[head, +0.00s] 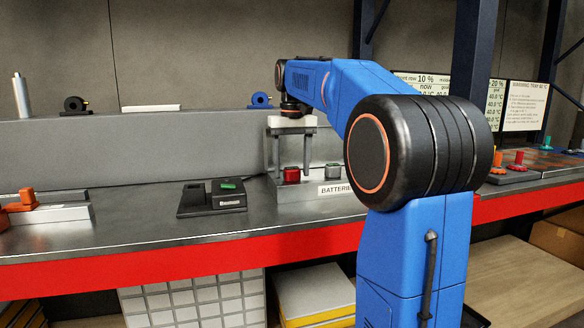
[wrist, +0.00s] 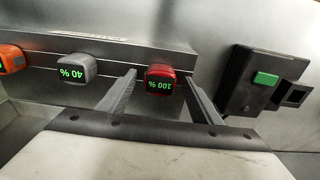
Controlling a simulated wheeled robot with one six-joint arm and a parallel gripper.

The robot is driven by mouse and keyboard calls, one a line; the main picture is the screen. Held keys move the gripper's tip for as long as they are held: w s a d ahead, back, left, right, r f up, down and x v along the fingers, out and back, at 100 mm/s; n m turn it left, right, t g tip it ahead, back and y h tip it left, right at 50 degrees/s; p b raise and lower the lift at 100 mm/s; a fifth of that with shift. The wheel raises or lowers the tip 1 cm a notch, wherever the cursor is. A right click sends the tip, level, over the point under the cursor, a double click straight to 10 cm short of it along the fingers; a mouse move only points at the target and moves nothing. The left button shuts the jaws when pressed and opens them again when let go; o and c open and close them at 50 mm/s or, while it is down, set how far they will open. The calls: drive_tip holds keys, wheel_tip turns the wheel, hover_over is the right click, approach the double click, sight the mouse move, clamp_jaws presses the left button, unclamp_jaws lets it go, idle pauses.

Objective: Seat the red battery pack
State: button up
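The red battery pack (head: 291,175) sits in the battery rack on the bench. In the wrist view the red pack (wrist: 159,78) reads "100 %" in green and stands between my two fingers. My gripper (head: 293,160) is open above the rack, its fingers pointing down; it also shows in the wrist view (wrist: 160,87) with gaps on both sides of the pack. A black device (head: 212,198) with a green part on top lies left of the rack; in the wrist view the device (wrist: 262,82) shows an open square bay beside the green part.
The rack (head: 340,190), labelled "BATTERIES", also holds a grey pack (wrist: 76,68) reading "40 %" and an orange pack (wrist: 10,60). An orange tool (head: 28,201) stands at the far left. The bench between it and the black device is clear.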

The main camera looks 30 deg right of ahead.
drive_tip(key=shift+r, duration=0.1)
wheel_tip(320, 180, up, 12)
drive_tip(key=shift+s, duration=0.2)
idle(0.3)
drive_tip(key=shift+a, duration=0.1)
